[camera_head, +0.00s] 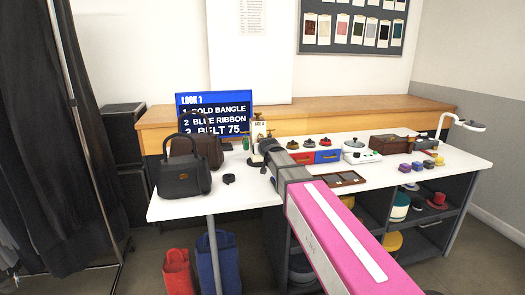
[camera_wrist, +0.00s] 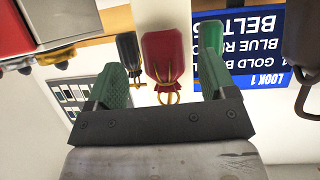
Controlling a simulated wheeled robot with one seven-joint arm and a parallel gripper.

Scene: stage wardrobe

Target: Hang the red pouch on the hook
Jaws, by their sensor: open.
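The wrist view is upside down. In it the red pouch (camera_wrist: 165,45) has a gold cord and loop at its neck and appears between the two green fingers of my gripper (camera_wrist: 162,62). The fingers are apart, with a visible gap on each side of the pouch. I cannot tell how deep it sits between them. In the head view my gripper (camera_head: 257,148) is over the table by a small stand with a card (camera_head: 260,124) and a brass-coloured top; I cannot tell whether this is the hook. The red pouch is not discernible there.
A dark pouch (camera_wrist: 128,50) is close beside the red one. Black (camera_head: 186,178) and brown (camera_head: 208,148) handbags stand left on the white table (camera_head: 180,208). A blue sign (camera_head: 213,112) is behind. Red and blue drawers (camera_head: 328,156), a scale (camera_head: 356,152) and a tray (camera_head: 343,179) lie right.

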